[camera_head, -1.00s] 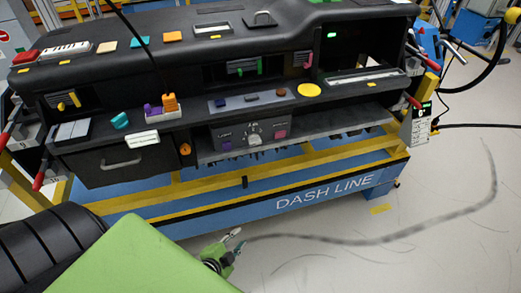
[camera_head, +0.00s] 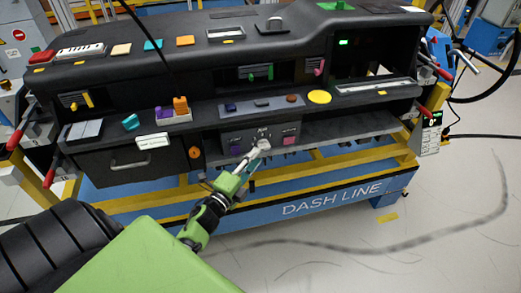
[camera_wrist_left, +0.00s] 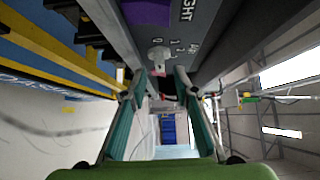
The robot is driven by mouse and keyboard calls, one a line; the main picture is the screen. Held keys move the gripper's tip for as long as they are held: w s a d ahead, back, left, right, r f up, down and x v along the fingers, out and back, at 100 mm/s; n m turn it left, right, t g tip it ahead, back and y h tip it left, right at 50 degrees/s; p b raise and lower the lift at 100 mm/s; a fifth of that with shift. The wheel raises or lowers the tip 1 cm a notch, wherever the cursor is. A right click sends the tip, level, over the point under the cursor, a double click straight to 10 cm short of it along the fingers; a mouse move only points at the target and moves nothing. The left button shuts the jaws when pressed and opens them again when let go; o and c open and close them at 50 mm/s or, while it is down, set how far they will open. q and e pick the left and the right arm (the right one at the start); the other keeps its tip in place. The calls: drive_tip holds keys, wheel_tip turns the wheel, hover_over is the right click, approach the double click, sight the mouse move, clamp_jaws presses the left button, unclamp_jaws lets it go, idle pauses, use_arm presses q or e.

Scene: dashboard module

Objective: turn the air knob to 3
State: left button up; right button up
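The air knob (camera_wrist_left: 158,54) is a small white knob in the left wrist view, with printed digits beside it, just beyond my left fingertips. It sits on a grey control panel (camera_head: 280,130) under the dashboard. In the head view my left gripper (camera_head: 258,148) is in front of the panel's middle and hides most or all of the knob. In the left wrist view my left gripper (camera_wrist_left: 160,74) has its two fingers apart, one to each side below the knob. I cannot tell whether they touch it. My right gripper is not in view.
A purple button (camera_wrist_left: 147,13) is left of the knob, and a pink button (camera_head: 289,141) is right of it. A shelf edge (camera_head: 350,131) runs to the right. A drawer with a handle (camera_head: 130,164) is at left. The floor in front is clear.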

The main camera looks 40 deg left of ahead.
sight(264, 146)
use_arm(q)
drive_tip(key=shift+w+a, duration=0.15)
drive_tip(key=shift+w, duration=2.15)
clamp_jaws()
